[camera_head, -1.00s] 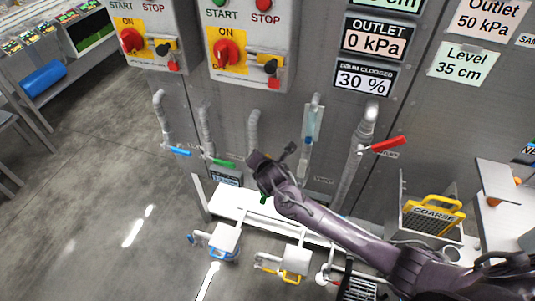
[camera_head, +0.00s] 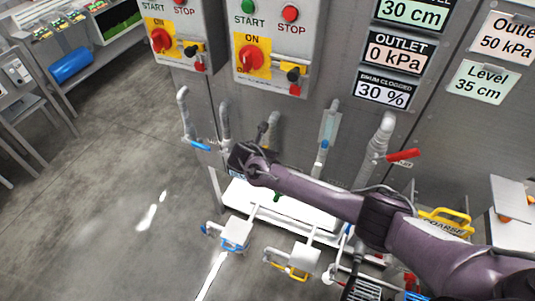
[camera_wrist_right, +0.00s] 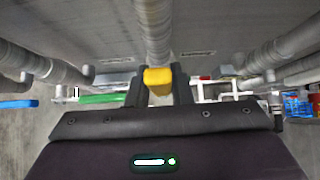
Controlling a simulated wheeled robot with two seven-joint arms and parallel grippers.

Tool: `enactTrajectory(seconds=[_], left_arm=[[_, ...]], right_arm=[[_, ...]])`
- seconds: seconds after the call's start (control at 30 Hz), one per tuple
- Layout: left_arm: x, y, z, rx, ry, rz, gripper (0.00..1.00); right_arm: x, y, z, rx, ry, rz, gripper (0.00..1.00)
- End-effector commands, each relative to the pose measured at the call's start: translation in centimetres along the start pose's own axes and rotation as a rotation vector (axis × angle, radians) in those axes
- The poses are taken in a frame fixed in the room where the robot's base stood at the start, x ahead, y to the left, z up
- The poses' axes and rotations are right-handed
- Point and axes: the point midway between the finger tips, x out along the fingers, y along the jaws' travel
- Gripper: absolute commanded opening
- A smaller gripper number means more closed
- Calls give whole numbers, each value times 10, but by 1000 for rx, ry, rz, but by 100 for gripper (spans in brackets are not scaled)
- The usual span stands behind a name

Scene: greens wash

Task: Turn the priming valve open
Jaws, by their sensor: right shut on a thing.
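My right gripper (camera_head: 243,157) reaches in from the right, low in front of the vertical pipes on the grey panel. In the right wrist view, its two dark fingers (camera_wrist_right: 158,88) are shut on a yellow valve handle (camera_wrist_right: 158,78), seen end-on below a grey pipe (camera_wrist_right: 153,30). The gripper and forearm hide this handle in the head view. I can read no label naming the priming valve. A green handle (camera_wrist_right: 103,98) is just left of the fingers, and a blue handle (camera_wrist_right: 18,104) is farther left. My left gripper is not in view.
The blue handle (camera_head: 201,145) and a red handle (camera_head: 403,155) flank my arm on neighbouring pipes. Control boxes with red switches (camera_head: 252,58) are above. Open floor (camera_head: 110,200) lies left.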

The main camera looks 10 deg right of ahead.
Motion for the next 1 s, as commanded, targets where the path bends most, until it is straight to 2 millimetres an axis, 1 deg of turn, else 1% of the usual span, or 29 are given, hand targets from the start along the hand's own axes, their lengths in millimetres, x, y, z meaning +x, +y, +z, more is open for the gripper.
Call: enactTrajectory(seconds=[0.4,0.43,0.57,0.6,0.87,1.0], left_arm=[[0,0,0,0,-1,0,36],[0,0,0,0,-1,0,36],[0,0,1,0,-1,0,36],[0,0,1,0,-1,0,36],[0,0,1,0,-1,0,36],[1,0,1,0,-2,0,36]], right_arm=[[1,-1,-4,-15,4,-8,0],[1,-1,-4,-15,4,-8,22],[1,0,-3,-13,3,-7,39],[1,0,-3,-12,3,-6,42],[0,0,-2,-9,2,-4,42],[-10,1,-1,-10,1,-2,42]])
